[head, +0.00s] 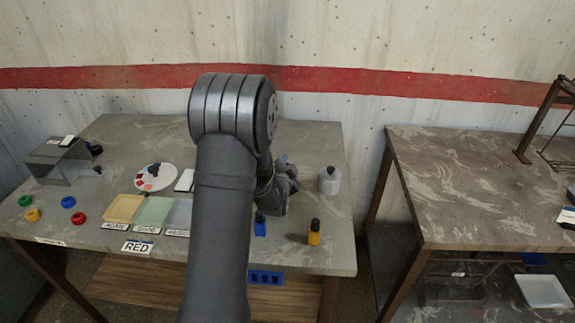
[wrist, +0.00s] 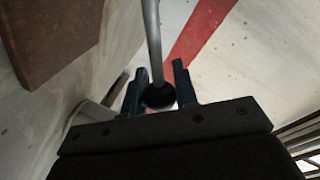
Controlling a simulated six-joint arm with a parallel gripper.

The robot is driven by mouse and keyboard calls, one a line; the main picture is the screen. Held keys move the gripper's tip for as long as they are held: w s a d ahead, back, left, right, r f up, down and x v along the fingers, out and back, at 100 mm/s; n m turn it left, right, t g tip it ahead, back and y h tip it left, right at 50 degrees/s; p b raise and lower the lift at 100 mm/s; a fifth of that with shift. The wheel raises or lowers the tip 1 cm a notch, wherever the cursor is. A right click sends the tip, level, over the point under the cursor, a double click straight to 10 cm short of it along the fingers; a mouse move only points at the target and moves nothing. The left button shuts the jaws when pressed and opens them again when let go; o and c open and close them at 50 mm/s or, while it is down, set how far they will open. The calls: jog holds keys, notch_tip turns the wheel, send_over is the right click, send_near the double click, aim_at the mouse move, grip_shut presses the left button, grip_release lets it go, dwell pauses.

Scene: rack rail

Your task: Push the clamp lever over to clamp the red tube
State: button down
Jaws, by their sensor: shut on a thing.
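My gripper (wrist: 158,68) shows in the wrist view with its two dark fingers on either side of a round black knob (wrist: 159,97). It is shut on this knob. A grey rod (wrist: 153,40) runs from the knob to the top of the picture; it looks like the clamp lever. In the head view my own arm covers the middle of the table, and the wrist shows only partly at its right side. The clamp and the lever are hidden there. I cannot make out the red tube in either view. A "RED" card (head: 137,246) is on the table's front edge.
A white jar (head: 330,183), an orange bottle (head: 314,234) and a blue bottle (head: 260,227) stand right of my arm. A white disc (head: 155,177), coloured plates (head: 155,211), several rings (head: 68,202) and a grey box (head: 58,163) are at left. Another table (head: 470,200) is at right.

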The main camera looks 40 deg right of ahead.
jog(key=c, duration=1.1)
grip_release()
jog(key=shift+c, duration=0.2)
jog(key=v, duration=1.7)
jog(key=shift+a, duration=0.2)
jog(key=shift+s+f, duration=0.1)
jog(key=shift+f, duration=0.05)
jog(key=x, duration=1.7)
jog(key=shift+d, duration=0.25)
jog(key=shift+w+d, duration=0.1)
jog(key=shift+w, duration=0.1)
jog(key=shift+w+a+r+n+h, duration=0.1)
jog(key=shift+a+r+n+h, duration=0.25)
jog(key=shift+r+n, duration=0.3)
